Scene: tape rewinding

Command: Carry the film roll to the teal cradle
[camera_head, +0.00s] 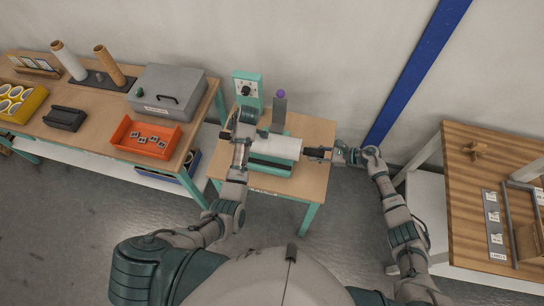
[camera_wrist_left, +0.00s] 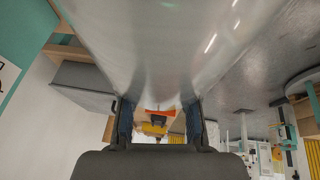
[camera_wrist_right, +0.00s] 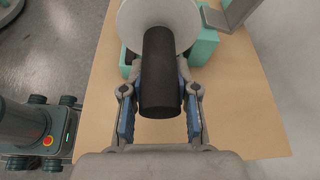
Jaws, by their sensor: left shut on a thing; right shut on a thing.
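The film roll (camera_head: 277,145) is white with a dark core sticking out at its ends. It lies level, left to right, over the teal cradle (camera_head: 268,166) on the small table. I cannot tell whether it touches the cradle. My left gripper (camera_head: 243,134) is shut on the roll's left end; its fingers in the left wrist view (camera_wrist_left: 158,112) are beneath the shiny roll (camera_wrist_left: 160,45), which hides the core there. My right gripper (camera_head: 322,153) is shut on the right core end (camera_wrist_right: 161,75), with blue-padded fingers (camera_wrist_right: 160,95) on both sides.
A teal stand with a dial (camera_head: 247,90) and a grey post with a purple knob (camera_head: 280,110) stand behind the roll. The left bench holds an orange tray (camera_head: 127,147), a grey box (camera_head: 168,92) and two upright rolls. A wooden bench (camera_head: 465,190) stands right.

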